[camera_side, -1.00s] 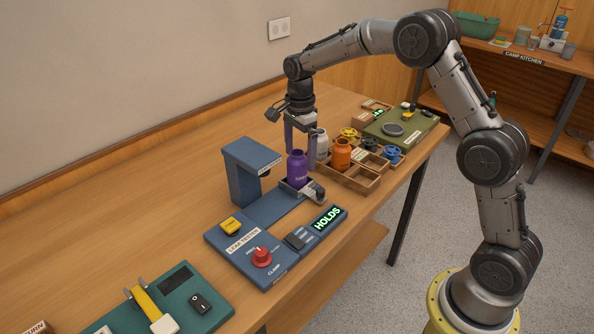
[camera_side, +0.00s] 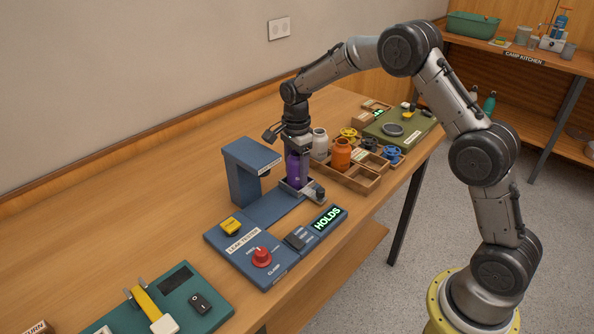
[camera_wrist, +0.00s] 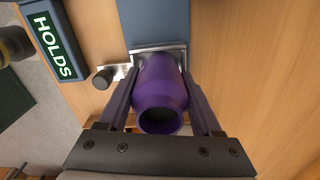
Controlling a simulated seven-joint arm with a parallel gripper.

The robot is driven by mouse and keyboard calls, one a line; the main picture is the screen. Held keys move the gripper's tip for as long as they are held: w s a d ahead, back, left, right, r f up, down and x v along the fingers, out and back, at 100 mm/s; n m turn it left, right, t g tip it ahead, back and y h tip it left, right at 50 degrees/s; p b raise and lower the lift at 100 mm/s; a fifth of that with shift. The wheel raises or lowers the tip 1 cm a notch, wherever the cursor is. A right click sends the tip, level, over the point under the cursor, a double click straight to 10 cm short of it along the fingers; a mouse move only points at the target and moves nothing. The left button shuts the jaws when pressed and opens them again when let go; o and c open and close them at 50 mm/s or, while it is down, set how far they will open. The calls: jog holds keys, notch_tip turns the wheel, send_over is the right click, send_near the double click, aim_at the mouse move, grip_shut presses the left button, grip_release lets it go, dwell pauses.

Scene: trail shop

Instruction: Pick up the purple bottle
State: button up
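The purple bottle (camera_side: 293,170) stands upright in a small metal clamp tray (camera_side: 311,191) at the end of the blue leak tester (camera_side: 273,207). In the wrist view the bottle (camera_wrist: 160,92) shows its open dark mouth toward the camera. My gripper (camera_side: 297,179) points down over the bottle, with one finger on each side of it. In the wrist view the fingers of my gripper (camera_wrist: 162,74) straddle the bottle's body, with only slim gaps showing. The bottle sits in the tray and is not raised. The fingers partly hide it in the side view.
The leak tester has a blue tower (camera_side: 250,172), a red knob (camera_side: 261,257), a yellow button (camera_side: 231,226) and a lit HOLDS sign (camera_side: 327,218). A white bottle (camera_side: 319,144) and an orange bottle (camera_side: 341,154) stand close behind in a wooden tray (camera_side: 362,183).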

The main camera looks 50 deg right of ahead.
grip_shut()
jog(key=shift+r, duration=0.15)
